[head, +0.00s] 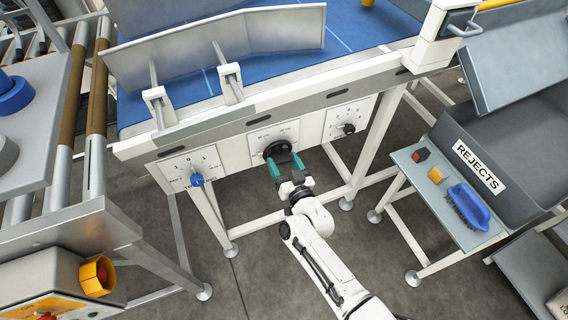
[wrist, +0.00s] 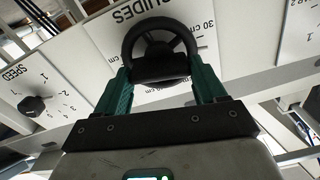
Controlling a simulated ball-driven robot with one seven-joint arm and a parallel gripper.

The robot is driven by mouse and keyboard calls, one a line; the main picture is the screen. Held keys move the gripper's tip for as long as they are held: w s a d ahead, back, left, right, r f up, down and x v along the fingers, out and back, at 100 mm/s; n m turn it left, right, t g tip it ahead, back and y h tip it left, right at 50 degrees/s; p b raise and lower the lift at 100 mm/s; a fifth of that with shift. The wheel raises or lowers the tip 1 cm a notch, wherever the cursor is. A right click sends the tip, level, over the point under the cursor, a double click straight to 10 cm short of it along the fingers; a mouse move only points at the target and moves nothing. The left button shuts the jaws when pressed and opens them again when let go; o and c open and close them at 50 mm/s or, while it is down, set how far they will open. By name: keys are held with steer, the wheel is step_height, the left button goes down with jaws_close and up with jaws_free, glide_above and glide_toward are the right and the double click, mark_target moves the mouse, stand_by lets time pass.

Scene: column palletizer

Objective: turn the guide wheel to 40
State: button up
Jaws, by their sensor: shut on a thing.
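The guide wheel (head: 277,148) is a black handwheel on a white panel (head: 262,133) on the front of the conveyor frame. My gripper (head: 285,166) reaches it from below in the head view, with its green fingers shut on the wheel. In the wrist view the spoked wheel (wrist: 134,40) stands between the fingertips of my gripper (wrist: 160,82). The panel (wrist: 108,30) there reads GUIDES, with a 30 cm mark at the right. Other marks are partly hidden by the wheel and fingers. I cannot tell which mark the wheel points to.
A blue knob (head: 197,180) is on the panel to the left; a black SPEED knob (head: 348,128) is to the right, also in the wrist view (wrist: 31,106). Grey guide plates (head: 215,42) stand over the blue belt (head: 180,92). A side table (head: 433,190) with a brush (head: 467,206) stands right.

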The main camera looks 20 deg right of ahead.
steer(key=shift+d+f+m+b, duration=0.1)
steer(key=shift+m+b, duration=0.6)
steer(key=shift+m, duration=1.55)
steer(key=shift+f+m+b, duration=0.1)
steer(key=shift+m+b, duration=0.55)
steer(key=shift+m, duration=1.6)
steer(key=o, duration=1)
steer(key=shift+r, duration=0.1)
steer(key=shift+o, duration=0.2)
steer(key=s, duration=1)
steer(key=shift+s, duration=0.4)
steer(key=shift+c, duration=0.4)
